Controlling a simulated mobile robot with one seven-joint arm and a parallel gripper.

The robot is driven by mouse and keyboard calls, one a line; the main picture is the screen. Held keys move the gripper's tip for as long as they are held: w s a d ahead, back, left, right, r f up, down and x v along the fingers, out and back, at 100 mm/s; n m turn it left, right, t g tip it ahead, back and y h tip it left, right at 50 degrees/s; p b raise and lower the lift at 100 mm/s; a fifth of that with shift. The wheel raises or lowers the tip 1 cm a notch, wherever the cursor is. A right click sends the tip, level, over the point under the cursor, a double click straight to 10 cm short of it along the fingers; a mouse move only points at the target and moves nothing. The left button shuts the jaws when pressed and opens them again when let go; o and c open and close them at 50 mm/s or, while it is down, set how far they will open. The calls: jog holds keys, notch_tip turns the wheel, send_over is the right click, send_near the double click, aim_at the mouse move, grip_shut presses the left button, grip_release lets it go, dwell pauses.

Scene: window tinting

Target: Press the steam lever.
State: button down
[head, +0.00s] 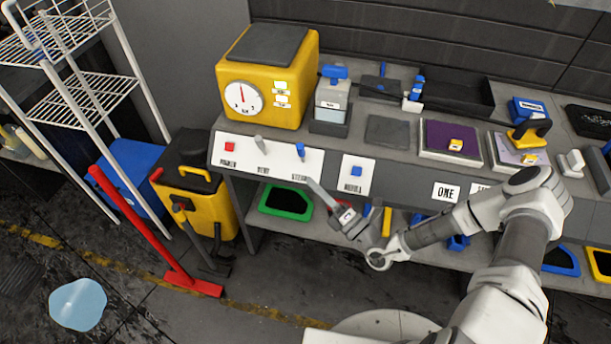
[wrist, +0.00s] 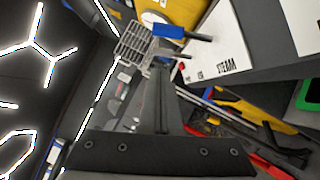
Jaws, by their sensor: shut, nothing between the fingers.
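The steam lever (head: 300,150) has a blue handle and stands on the white control panel (head: 238,158), above the lettering STEAM. In the wrist view the blue lever (wrist: 168,31) shows near the top, with a dark grey stem to its right. My gripper (head: 313,185) is shut and empty. In the head view its fingertips are at the panel's lower right edge, below and slightly right of the lever. I see no contact with the lever. In the wrist view my closed fingers (wrist: 163,72) point up towards the lever, with a gap between them.
A grey lever (head: 260,143) and a red button (head: 230,147) share the panel. A blue button (head: 356,171) sits on a separate panel to the right. A yellow machine with a dial (head: 267,79) stands behind. Below is a green-rimmed tray (head: 285,203).

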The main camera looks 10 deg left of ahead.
jog(key=v, duration=0.6)
jog(key=shift+d+b, duration=0.3)
jog(key=shift+b, duration=0.05)
jog(key=shift+s+r, duration=0.15)
jog(key=s+d+r+n+g+h, duration=0.25)
jog(key=s+r+n+g, duration=0.4)
jog(key=n, duration=0.65)
jog(key=s+d+r+n+g+h, duration=0.1)
jog(key=s+r+n+g+h, duration=0.2)
jog(key=r+n+g, duration=0.7)
jog(key=s+d+r+n+t+h, duration=0.2)
jog(key=d+r+n+t+h, duration=0.3)
jog(key=d+r+n, duration=0.1)
jog(key=s+d+r+n+t+h, duration=0.3)
jog(key=d+r+n+t+h, duration=0.2)
jog(key=r+n, duration=0.4)
jog(key=shift+s+d+r+n+h, duration=0.3)
jog(key=shift+d+n+h, duration=0.2)
jog(key=shift+d+h, duration=0.1)
